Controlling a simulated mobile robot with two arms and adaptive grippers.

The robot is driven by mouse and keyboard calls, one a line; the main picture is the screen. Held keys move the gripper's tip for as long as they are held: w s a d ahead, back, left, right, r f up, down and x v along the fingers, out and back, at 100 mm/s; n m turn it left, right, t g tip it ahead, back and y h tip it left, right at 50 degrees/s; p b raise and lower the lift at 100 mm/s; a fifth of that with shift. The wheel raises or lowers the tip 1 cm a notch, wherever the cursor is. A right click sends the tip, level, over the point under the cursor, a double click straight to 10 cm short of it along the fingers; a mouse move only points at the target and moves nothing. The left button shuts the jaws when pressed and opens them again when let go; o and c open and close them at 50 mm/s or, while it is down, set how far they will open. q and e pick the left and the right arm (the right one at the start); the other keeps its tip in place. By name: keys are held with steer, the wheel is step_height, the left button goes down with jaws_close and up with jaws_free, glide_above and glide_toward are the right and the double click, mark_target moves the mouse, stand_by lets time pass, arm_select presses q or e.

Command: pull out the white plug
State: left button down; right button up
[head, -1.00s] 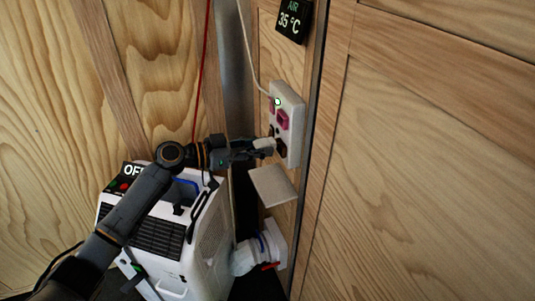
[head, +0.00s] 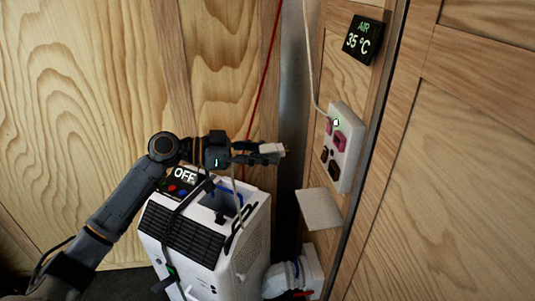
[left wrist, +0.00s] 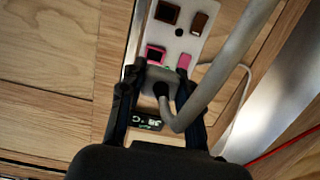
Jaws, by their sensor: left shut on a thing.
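The white plug (head: 272,148) is in the fingers of my left gripper (head: 266,154), to the left of the white socket panel (head: 345,160) and apart from it. A gap shows between the plug and the panel in the head view. In the left wrist view the plug (left wrist: 158,79) sits between the two black fingers, with a thick grey cable (left wrist: 208,88) bending from its back. The panel (left wrist: 182,42) shows beyond it with pink and dark brown sockets. The plug's prongs are hidden. My right gripper is not in view.
A white portable unit (head: 220,225) with an OFF display stands below my left arm. A pale flap (head: 320,209) sticks out under the panel. A white hose (head: 283,276) joins the wall. A thermometer (head: 363,40) reads 35 °C. A red cord (head: 270,55) hangs behind.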

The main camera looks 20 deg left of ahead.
arm_select(q)
steer(key=shift+s+a+f+b, duration=0.25)
steer(key=shift+a+b, duration=0.15)
steer(key=shift+b, duration=0.2)
steer(key=b+v, duration=0.2)
steer(key=v, duration=0.1)
steer(key=shift+f, duration=0.25)
